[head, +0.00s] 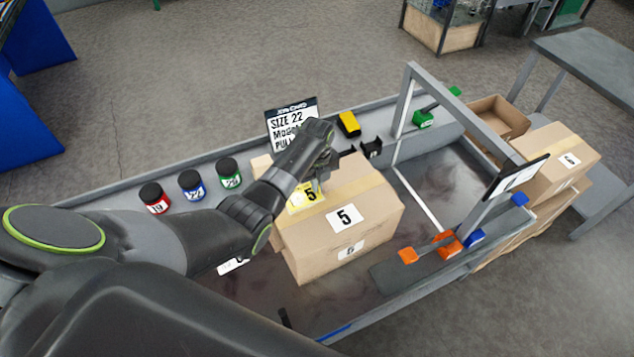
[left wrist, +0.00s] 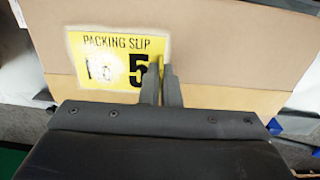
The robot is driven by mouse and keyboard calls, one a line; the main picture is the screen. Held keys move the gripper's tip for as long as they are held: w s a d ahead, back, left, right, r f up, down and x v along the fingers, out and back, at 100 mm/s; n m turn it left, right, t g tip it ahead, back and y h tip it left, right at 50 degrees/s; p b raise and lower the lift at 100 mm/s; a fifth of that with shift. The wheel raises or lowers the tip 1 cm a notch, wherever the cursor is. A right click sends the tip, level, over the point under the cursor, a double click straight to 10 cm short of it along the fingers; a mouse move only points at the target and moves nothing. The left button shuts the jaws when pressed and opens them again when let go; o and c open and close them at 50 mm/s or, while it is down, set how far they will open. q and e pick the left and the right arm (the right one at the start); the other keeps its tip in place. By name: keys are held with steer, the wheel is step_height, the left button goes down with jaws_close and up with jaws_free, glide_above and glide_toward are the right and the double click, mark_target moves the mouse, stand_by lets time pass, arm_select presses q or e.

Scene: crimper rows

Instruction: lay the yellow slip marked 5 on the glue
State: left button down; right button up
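The yellow slip marked 5 (head: 301,200) lies flat against the top of a cardboard box (head: 372,204). In the left wrist view the slip (left wrist: 118,42) reads "PACKING SLIP", and a pale glue patch (left wrist: 112,28) shows as a border around its edges. A whitish smear covers part of its print. My left gripper (head: 324,172) is over the box top at the slip's edge. In the left wrist view its two fingers (left wrist: 162,72) are close together beside the 5, with a sliver of yellow between the tips. My right gripper is not in view.
A red jar (head: 154,199), a blue jar (head: 191,185) and a green jar (head: 229,174) stand on the ledge left of the box. A "SIZE 22" sign (head: 292,125) stands behind it. A grey frame (head: 455,102) rises to the right. Another box (head: 557,163) is further right.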

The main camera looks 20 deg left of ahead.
arm_select(q)
steer(key=c, duration=1.6)
jaws_free()
steer(key=shift+r+p, duration=1.1)
steer(key=shift+r, duration=7.65)
steer(key=shift+s+f, duration=0.1)
steer(key=shift+f, duration=0.05)
